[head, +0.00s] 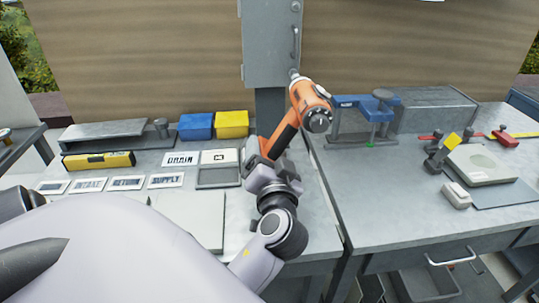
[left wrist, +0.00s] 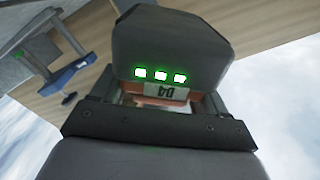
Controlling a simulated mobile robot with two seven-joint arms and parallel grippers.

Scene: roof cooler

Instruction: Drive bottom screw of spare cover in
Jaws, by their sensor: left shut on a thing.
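An orange power driver (head: 312,98) is held upright by my left gripper (head: 268,165), which is shut around its handle (head: 285,136). The driver's nose points away from me, and its thin tip is at the lower right edge of a grey cover (head: 268,45) with a handle. The cover is on a dark post. The bottom screw is too small and covered to make out, so I cannot tell whether the tip touches it. In the left wrist view the driver's dark battery base (left wrist: 170,50) shows three green lights. My right gripper is not in view.
Left bench: blue bin (head: 196,126), yellow bin (head: 231,124), spirit level (head: 100,160) and several label plates. Right bench: blue clamp (head: 372,108), grey box (head: 435,108) and a plate (head: 483,164). A gap runs between the benches. The right bench's front middle is clear.

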